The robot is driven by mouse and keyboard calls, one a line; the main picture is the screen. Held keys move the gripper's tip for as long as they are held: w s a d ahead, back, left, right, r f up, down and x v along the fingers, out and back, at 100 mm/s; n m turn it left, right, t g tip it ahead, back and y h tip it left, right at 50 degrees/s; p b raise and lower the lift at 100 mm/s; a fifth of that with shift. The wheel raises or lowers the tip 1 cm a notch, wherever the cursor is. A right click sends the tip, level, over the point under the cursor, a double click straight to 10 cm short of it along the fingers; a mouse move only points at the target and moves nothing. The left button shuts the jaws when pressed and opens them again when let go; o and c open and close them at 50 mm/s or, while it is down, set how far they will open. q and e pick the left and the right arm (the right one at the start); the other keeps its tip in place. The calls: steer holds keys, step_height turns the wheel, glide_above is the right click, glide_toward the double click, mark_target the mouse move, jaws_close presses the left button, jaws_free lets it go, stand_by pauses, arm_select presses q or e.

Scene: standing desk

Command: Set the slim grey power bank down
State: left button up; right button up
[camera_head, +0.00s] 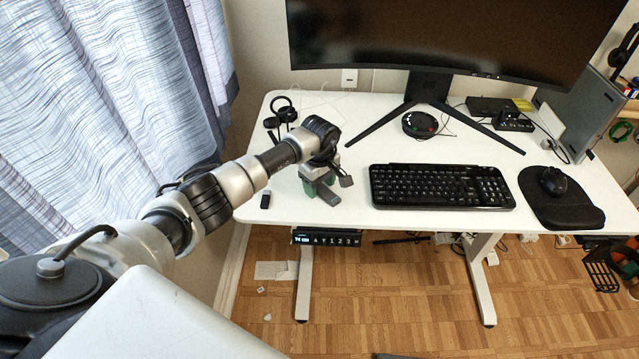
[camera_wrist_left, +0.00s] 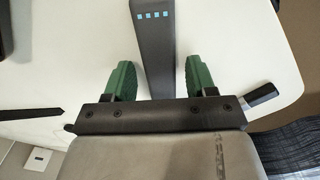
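The slim grey power bank (camera_head: 327,194) lies at the left front of the white desk, under my left gripper. In the left wrist view the power bank (camera_wrist_left: 154,45), with a row of small blue lights, runs between the two green fingers. My left gripper (camera_head: 318,188) points down at the desk. In the left wrist view the left gripper (camera_wrist_left: 159,80) is open, with a gap between each finger and the power bank. The near end of the power bank is hidden behind the gripper body. My right gripper is not in view.
The white desk (camera_head: 350,130) has a keyboard (camera_head: 440,186) right of the gripper, then a mouse (camera_head: 553,181) on a black pad. A small black stick (camera_head: 265,199) lies near the left edge. A monitor (camera_head: 430,35) stands behind. Clear desk surface lies behind the keyboard.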

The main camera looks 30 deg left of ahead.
mark_target(320, 187)
arm_select(q)
steer(key=shift+r, duration=0.2)
step_height(320, 187, up, 12)
steer(key=shift+b, duration=0.35)
stand_by(0.6)
